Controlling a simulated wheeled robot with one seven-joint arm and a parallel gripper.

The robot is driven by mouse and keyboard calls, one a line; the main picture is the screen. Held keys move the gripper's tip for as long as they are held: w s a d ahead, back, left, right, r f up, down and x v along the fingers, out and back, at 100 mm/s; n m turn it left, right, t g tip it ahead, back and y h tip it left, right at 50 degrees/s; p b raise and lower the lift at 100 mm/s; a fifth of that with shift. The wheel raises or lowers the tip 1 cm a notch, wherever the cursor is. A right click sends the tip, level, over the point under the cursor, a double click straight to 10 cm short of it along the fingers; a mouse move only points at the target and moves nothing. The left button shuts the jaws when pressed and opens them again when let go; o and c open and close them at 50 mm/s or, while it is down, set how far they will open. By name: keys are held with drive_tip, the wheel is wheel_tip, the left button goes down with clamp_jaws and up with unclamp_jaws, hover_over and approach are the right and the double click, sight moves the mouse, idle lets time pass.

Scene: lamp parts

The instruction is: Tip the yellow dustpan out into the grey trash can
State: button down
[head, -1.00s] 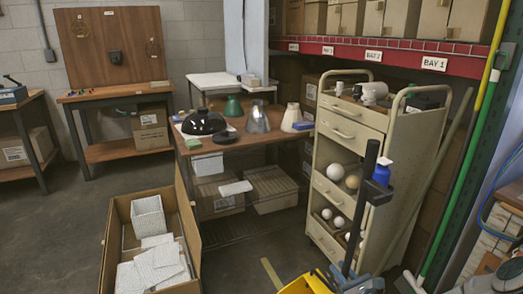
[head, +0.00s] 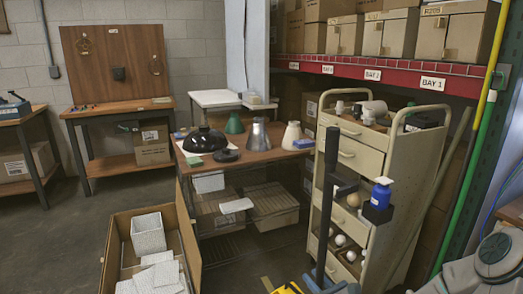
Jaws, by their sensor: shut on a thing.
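I see no grey trash can in the head view. A small yellow edge (head: 288,288) shows at the bottom, cut off by the frame. I cannot tell whether it belongs to the dustpan or to some other yellow thing there. My gripper and whatever it holds are out of view. Only a grey link of my arm shows at the lower right corner.
A black upright post (head: 328,195) with a blue bottle (head: 381,193) beside it stands before the cream drawer cart (head: 362,160). A bench (head: 255,157) with lamp shades stands behind. Floor is bare at left.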

wheel_tip(320, 180, up, 14)
drive_tip(key=p, duration=2)
drive_tip(key=shift+r, duration=0.15)
